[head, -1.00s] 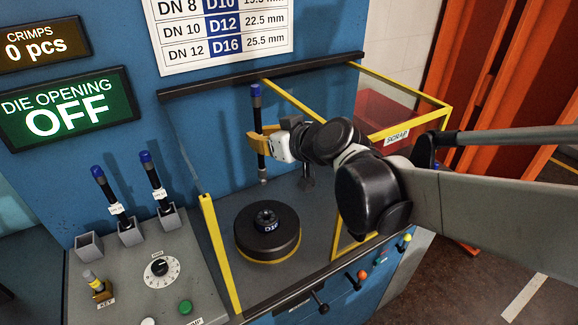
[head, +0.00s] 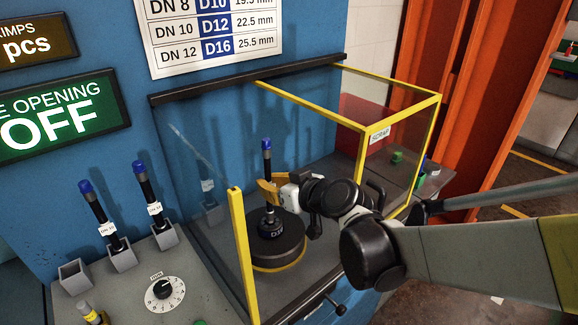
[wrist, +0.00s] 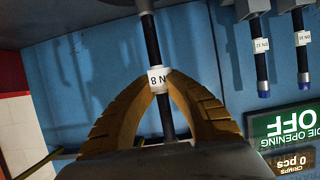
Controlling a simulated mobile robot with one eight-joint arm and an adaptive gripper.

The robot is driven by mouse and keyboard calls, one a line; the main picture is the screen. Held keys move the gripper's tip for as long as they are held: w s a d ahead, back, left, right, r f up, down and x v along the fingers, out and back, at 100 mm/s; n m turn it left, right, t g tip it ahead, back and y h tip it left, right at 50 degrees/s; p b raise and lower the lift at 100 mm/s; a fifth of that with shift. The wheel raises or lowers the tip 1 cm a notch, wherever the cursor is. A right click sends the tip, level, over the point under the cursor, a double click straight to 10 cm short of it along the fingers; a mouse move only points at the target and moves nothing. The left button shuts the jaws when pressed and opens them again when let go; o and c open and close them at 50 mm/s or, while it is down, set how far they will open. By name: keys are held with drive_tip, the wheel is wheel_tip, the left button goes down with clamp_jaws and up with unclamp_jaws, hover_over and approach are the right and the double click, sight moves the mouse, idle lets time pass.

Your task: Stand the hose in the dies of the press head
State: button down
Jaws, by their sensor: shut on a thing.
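My gripper (head: 268,188) has its yellow fingers shut around the middle of a black hose (head: 267,163) with a blue upper end. In the wrist view the fingers (wrist: 158,85) close on the hose (wrist: 153,45) at its white DN 8 label. The hose stands about upright over the middle of the round black press head (head: 290,248).
A yellow-framed clear guard (head: 240,240) surrounds the press head. Two more blue-ended hoses (head: 97,205) (head: 148,185) stand in grey holders at the left, beside an empty holder (head: 74,278). The green sign (head: 65,115) reads OFF.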

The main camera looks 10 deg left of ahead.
sight(270, 210)
drive_tip(key=shift+f, duration=1)
drive_tip(key=shift+f+b, duration=0.55)
drive_tip(key=shift+b, duration=0.2)
drive_tip(key=c, duration=1.5)
unclamp_jaws()
drive_tip(key=shift+c, duration=0.2)
drive_tip(key=shift+r, duration=0.1)
